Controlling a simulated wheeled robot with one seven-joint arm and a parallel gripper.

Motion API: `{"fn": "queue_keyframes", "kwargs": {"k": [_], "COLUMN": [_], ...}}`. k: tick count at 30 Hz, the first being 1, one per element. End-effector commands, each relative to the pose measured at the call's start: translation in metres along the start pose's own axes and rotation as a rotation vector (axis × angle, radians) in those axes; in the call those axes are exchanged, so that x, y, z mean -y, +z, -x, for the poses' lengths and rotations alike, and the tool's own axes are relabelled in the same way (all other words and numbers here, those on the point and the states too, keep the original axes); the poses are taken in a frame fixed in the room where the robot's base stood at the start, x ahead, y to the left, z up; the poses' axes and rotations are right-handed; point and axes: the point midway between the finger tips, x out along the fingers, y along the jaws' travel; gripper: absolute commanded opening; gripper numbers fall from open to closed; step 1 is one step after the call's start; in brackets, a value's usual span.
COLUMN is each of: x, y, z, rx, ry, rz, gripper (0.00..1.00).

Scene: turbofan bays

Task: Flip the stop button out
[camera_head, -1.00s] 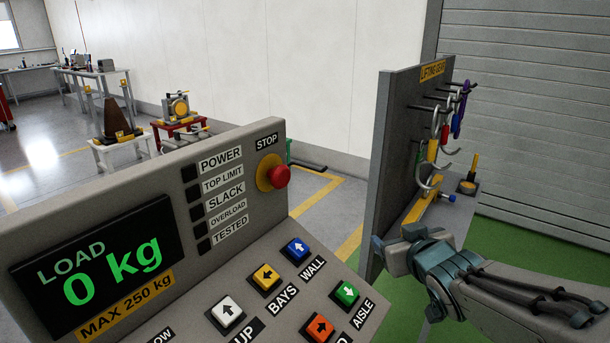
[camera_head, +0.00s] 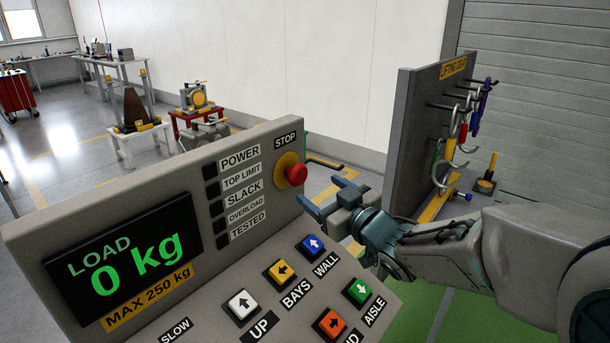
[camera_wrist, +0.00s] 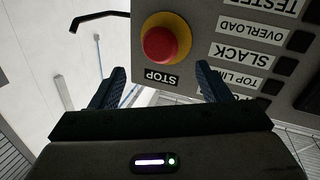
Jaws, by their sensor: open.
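The stop button (camera_head: 296,174) is a red mushroom head on a yellow round base, at the upper right corner of the grey control panel (camera_head: 130,205), beside the STOP label. My gripper (camera_head: 326,196) is open and empty, just right of and slightly below the button, pointing toward it. In the wrist view the red stop button (camera_wrist: 162,44) is upside down, ahead of and between the two spread fingers (camera_wrist: 160,85). The fingers appear apart from it. Whether the button is pressed in cannot be told.
The panel's lower face carries several coloured arrow buttons (camera_head: 313,245) below my gripper. The display (camera_head: 123,262) reads 0 kg, and the status lamps (camera_head: 213,189) look dark. A tool board (camera_head: 408,140) with hanging hooks stands right, behind my arm.

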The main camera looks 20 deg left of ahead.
Motion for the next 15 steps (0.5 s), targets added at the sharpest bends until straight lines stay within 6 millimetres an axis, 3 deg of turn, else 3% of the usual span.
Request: {"fn": "queue_keyframes", "kwargs": {"k": [6, 15], "x": [0.001, 0.000], "y": [-0.002, -0.001], "z": [-0.039, -0.069], "rx": [0.002, 0.001], "ry": [-0.002, 0.000], "rz": [-0.001, 0.000], "gripper": [0.70, 0.70]}}
